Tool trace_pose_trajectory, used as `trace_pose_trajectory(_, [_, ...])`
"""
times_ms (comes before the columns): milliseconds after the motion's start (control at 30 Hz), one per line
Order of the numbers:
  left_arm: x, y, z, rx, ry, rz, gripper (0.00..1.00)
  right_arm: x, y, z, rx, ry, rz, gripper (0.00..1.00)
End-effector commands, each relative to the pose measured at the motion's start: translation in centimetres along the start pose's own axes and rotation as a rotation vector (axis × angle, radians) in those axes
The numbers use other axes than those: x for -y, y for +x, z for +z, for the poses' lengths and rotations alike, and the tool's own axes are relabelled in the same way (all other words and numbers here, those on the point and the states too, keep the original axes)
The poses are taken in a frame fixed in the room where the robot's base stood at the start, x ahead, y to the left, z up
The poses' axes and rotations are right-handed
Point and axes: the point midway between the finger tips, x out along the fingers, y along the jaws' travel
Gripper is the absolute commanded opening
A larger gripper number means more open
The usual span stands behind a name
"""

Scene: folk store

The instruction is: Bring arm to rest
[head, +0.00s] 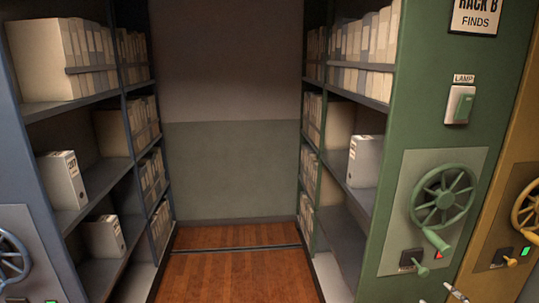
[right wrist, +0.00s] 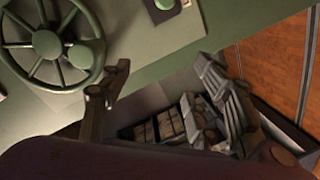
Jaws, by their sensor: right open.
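My right gripper (head: 455,293) shows only as small tips at the bottom edge of the head view, low in front of the green rack's (head: 497,80) end panel. In the right wrist view a dark finger (right wrist: 108,88) rises near the knob of the green handwheel (right wrist: 45,45), and a gap seems to show between them. The jaws are open and I see nothing held. My left gripper is not in view.
An aisle with a wooden floor (head: 228,275) and a rail runs between the blue rack (head: 20,160) and the green one. Binders (head: 61,180) fill parts of the shelves. A lamp switch (head: 460,104) and a small lever (head: 414,263) sit on the green panel. A yellow rack (head: 515,190) stands right.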

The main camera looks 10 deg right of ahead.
Motion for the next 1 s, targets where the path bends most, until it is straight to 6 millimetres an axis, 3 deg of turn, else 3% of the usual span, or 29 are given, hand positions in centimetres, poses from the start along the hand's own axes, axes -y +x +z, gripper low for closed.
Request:
trace_pose_trajectory(33, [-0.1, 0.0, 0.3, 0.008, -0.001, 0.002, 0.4, 4.2, -1.6, 0.0, 0.03, 0.047, -0.042, 0.56])
trace_pose_trajectory(200, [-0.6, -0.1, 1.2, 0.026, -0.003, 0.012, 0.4, 16.0, -7.1, -1.3, 0.139, 0.199, -0.162, 0.56])
trace_pose_trajectory(367, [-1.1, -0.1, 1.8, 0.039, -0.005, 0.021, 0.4, 25.9, -13.5, -4.7, 0.251, 0.36, -0.268, 0.56])
trace_pose_trajectory(500, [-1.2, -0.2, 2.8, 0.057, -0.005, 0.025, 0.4, 33.0, -19.7, -9.4, 0.359, 0.518, -0.351, 0.56])
trace_pose_trajectory(633, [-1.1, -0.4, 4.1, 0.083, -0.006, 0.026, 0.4, 37.1, -24.3, -14.2, 0.448, 0.655, -0.407, 0.56])
trace_pose_trajectory(800, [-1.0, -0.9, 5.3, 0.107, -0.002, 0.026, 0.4, 39.4, -27.8, -18.6, 0.523, 0.77, -0.446, 0.56])
trace_pose_trajectory(1000, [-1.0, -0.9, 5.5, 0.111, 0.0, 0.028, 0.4, 39.8, -28.6, -19.6, 0.544, 0.8, -0.457, 0.56])
